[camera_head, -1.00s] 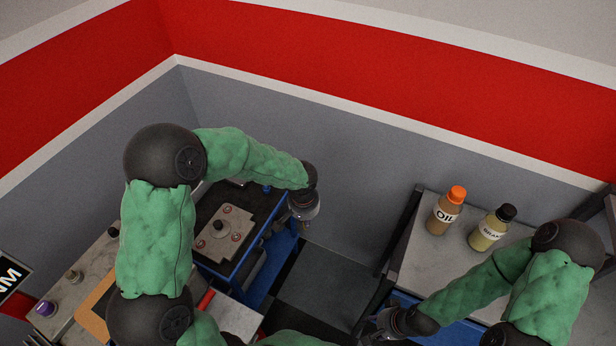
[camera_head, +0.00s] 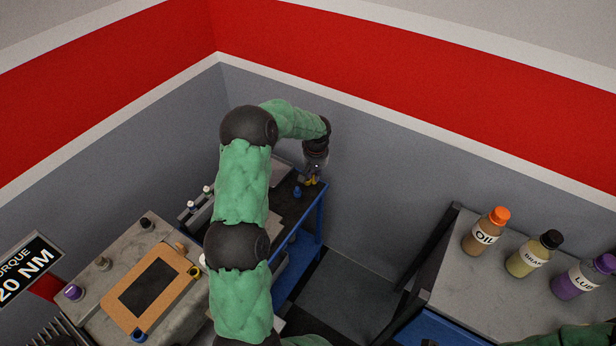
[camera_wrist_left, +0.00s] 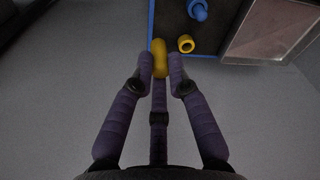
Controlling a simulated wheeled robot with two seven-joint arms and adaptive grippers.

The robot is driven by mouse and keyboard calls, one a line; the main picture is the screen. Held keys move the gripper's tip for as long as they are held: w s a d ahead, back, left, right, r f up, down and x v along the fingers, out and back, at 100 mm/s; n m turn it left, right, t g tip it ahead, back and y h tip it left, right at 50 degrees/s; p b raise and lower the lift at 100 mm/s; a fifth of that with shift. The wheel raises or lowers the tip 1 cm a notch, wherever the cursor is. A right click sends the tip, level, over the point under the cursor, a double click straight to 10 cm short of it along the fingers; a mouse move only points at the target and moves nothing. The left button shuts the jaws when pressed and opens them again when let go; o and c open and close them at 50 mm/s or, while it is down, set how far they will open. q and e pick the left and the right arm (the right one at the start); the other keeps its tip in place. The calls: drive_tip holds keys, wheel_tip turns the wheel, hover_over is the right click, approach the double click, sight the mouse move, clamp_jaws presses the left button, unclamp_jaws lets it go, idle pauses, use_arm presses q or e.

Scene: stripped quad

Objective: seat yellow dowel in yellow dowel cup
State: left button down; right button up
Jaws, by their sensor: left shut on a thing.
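My left gripper (camera_head: 313,182) is over the blue cart's far end. In the left wrist view its fingertips (camera_wrist_left: 166,62) are shut on the yellow dowel (camera_wrist_left: 159,58). The yellow dowel cup (camera_wrist_left: 185,43), a short open ring, stands on the dark cart top just right of the dowel and looks empty. The dowel appears beside the cup, near the cart's blue edge, not in it. Its height above the top is hard to tell. In the head view, yellow shows only in small part below the gripper. My right gripper is out of view.
A blue piece (camera_wrist_left: 198,9) stands beyond the cup, and also shows in the head view (camera_head: 297,191). A pale-framed tray (camera_wrist_left: 265,30) lies to the right. The grey wall is close behind the cart. Bottles (camera_head: 487,232) stand on the right bench.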

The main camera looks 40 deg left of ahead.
use_arm(q)
drive_tip(key=w+a+f, duration=0.2)
drive_tip(key=w+a+f+b, duration=0.1)
drive_tip(key=w+a+f, duration=0.1)
drive_tip(key=a+f, duration=0.1)
drive_tip(key=w+a+f, duration=0.1)
drive_tip(key=a+f, duration=0.1)
drive_tip(key=shift+w+a+f+b, duration=0.3)
drive_tip(key=shift+w+f+b, duration=0.05)
drive_tip(key=shift+w+b, duration=0.05)
drive_tip(key=shift+a+f, duration=0.1)
drive_tip(key=shift+f, duration=0.1)
drive_tip(key=shift+w+f+b, duration=0.1)
drive_tip(key=shift+f+b, duration=0.4)
drive_tip(key=shift+f, duration=1.05)
drive_tip(key=shift+f, duration=0.1)
drive_tip(key=shift+f, duration=0.15)
drive_tip(key=c, duration=1.2)
unclamp_jaws()
